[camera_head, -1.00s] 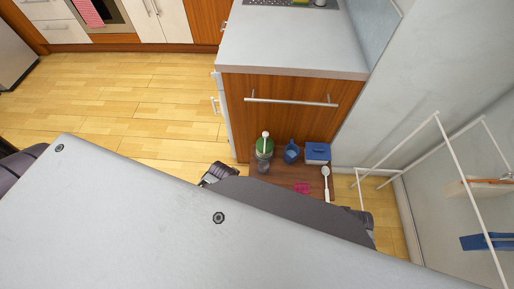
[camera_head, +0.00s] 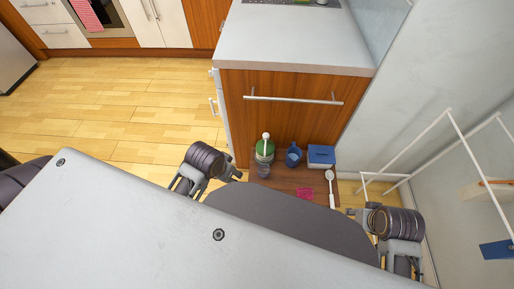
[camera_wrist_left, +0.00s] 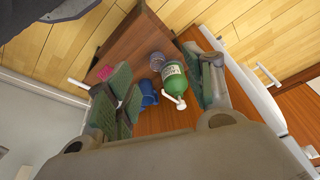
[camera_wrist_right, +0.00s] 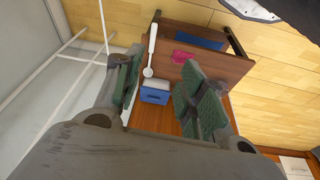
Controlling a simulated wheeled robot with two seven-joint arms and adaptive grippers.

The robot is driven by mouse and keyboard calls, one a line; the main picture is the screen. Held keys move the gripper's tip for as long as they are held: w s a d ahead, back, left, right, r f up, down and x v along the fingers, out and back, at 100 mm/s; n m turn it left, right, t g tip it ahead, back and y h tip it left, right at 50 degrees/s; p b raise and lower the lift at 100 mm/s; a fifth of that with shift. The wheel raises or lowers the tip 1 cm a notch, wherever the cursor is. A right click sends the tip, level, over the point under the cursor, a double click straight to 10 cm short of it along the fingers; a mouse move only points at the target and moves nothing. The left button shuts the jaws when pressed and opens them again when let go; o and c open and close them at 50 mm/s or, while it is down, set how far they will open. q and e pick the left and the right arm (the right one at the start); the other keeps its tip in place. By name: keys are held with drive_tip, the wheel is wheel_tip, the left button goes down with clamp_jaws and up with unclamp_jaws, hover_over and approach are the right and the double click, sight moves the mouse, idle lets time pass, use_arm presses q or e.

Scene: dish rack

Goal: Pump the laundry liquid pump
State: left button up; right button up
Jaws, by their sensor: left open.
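The laundry liquid pump (camera_head: 265,150) is a green bottle with a white pump head, upright on a low brown wooden stand (camera_head: 285,178). It also shows in the left wrist view (camera_wrist_left: 175,80), between my left fingers but beyond them. My left gripper (camera_head: 207,182) is open and empty, to the left of the bottle and apart from it. My right gripper (camera_head: 375,230) is at the right, away from the bottle; its fingers look spread and empty in the right wrist view (camera_wrist_right: 160,95).
A clear jar (camera_head: 263,170), blue cup (camera_head: 293,156), blue-and-white box (camera_head: 320,157), pink item (camera_head: 305,193) and white brush (camera_head: 331,188) share the stand. A wooden cabinet (camera_head: 290,115) stands close behind. A white rack (camera_head: 470,145) is at right. Floor at left is clear.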

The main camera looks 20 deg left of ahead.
wheel_tip(320, 180, down, 23)
drive_tip(key=w, duration=0.1)
use_arm(q)
drive_tip(key=w+d+f+t, duration=0.1)
drive_tip(key=w+f+t, duration=0.2)
drive_tip(key=w, duration=0.4)
drive_tip(key=w+d+f+t, duration=0.1)
drive_tip(key=w+f+t, duration=0.2)
drive_tip(key=w, duration=0.4)
drive_tip(key=w+d+f+t+h, duration=0.1)
drive_tip(key=w+f+t, duration=0.3)
drive_tip(key=w+f, duration=0.1)
drive_tip(key=shift+w+n, duration=0.4)
drive_tip(key=shift+w, duration=0.5)
use_arm(e)
drive_tip(key=s+d+f, duration=0.2)
drive_tip(key=s+f, duration=0.3)
drive_tip(key=f, duration=0.5)
drive_tip(key=s+d+f, duration=0.2)
drive_tip(key=s+f, duration=0.4)
drive_tip(key=f, duration=0.5)
drive_tip(key=shift+g, duration=0.4)
use_arm(q)
drive_tip(key=shift+w+f+b, duration=0.15)
drive_tip(key=shift+w+b, duration=0.05)
drive_tip(key=shift+b, duration=0.35)
use_arm(e)
drive_tip(key=shift+w+a+r, duration=0.1)
drive_tip(key=shift+w+a, duration=0.1)
drive_tip(key=shift+w, duration=0.1)
